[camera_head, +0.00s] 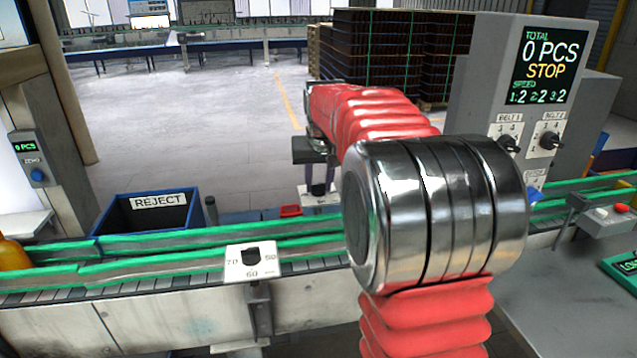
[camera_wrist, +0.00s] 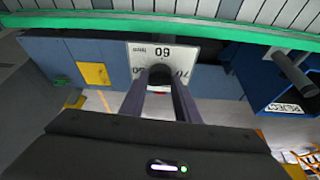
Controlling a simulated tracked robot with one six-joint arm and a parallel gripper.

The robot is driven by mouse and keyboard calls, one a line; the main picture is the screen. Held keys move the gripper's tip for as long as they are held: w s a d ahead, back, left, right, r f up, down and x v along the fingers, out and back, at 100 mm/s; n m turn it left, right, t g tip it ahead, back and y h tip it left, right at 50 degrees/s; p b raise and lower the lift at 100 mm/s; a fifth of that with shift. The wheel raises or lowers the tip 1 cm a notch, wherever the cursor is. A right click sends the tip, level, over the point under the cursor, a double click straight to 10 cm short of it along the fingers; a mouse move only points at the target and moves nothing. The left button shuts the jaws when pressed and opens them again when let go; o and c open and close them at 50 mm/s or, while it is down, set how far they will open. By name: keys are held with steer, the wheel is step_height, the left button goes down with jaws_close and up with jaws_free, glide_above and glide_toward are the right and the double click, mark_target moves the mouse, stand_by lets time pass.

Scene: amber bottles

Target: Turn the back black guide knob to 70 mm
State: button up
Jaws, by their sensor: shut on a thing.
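The back black guide knob (camera_wrist: 161,74) sits on a white scale plate (camera_wrist: 150,52) in the wrist view. The numbers 60 and 70 show upside down on the plate. My gripper (camera_wrist: 160,86) is shut on this knob, one finger on each side. Where the knob points is hard to tell, as the fingers hide part of it. In the head view my gripper (camera_head: 318,187) reaches down behind the conveyor, over the back plate (camera_head: 312,200). The front black knob (camera_head: 251,255) stands on its own plate marked 70, 60 and 50, on the near side.
The conveyor's green guide rails (camera_head: 160,240) run between the two knobs. A blue REJECT bin (camera_head: 150,222) stands behind the belt at left. An amber bottle (camera_head: 12,254) is at the far left edge. A grey control box (camera_head: 480,90) reads 0 PCS, STOP.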

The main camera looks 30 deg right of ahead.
steer(key=shift+n, duration=0.4)
steer(key=o, duration=1)
steer(key=shift+o, duration=0.2)
steer(key=v, duration=1.3)
steer(key=shift+s+r, duration=0.3)
